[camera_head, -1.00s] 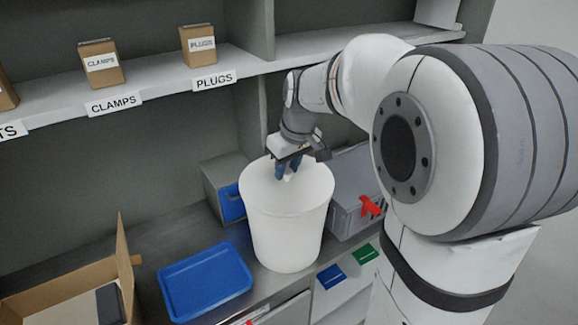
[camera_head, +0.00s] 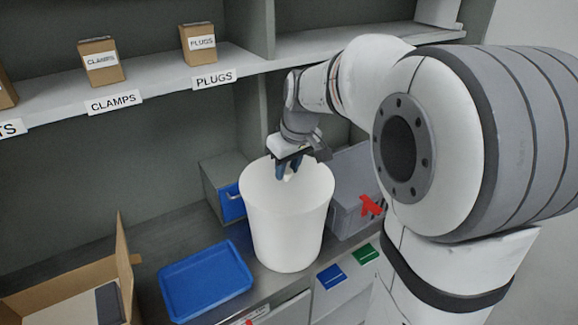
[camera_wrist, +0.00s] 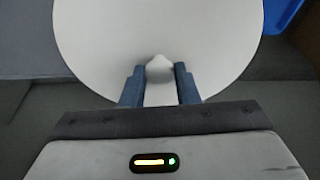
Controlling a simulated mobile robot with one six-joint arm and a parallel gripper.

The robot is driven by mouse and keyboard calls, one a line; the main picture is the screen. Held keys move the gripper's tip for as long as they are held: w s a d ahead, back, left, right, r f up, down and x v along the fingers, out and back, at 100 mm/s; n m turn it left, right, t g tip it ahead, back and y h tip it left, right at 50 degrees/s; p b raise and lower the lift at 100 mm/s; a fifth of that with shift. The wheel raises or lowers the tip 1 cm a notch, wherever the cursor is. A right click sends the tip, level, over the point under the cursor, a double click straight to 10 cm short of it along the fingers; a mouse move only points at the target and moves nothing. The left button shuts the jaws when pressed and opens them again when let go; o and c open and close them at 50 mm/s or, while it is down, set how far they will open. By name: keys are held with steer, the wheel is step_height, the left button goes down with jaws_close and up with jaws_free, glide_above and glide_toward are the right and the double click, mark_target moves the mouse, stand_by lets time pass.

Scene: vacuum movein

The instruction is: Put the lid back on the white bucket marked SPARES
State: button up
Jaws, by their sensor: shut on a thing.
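The white bucket (camera_head: 287,235) stands upright on the grey bench. Its SPARES marking is not visible from here. The round white lid (camera_head: 305,189) lies across the bucket's top, lined up with the rim; I cannot tell whether it is fully seated. My gripper (camera_head: 288,170) points down over the lid's middle, with its blue fingers shut on the lid's small white knob. In the wrist view the fingers (camera_wrist: 160,85) stand on either side of the knob, and the lid (camera_wrist: 160,30) fills the upper middle.
A blue tray (camera_head: 205,281) lies left of the bucket, and an open cardboard box (camera_head: 75,285) is at the lower left. A grey bin with a blue front (camera_head: 231,205) stands behind the bucket. A grey crate with a red clip (camera_head: 371,206) is close on the right.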

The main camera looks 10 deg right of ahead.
stand_by(0.4)
steer(key=o, duration=1.5)
steer(key=shift+r+p, duration=2.45)
steer(key=shift+r, duration=1.05)
steer(key=shift+c, duration=0.4)
jaws_close()
steer(key=shift+f, duration=0.25)
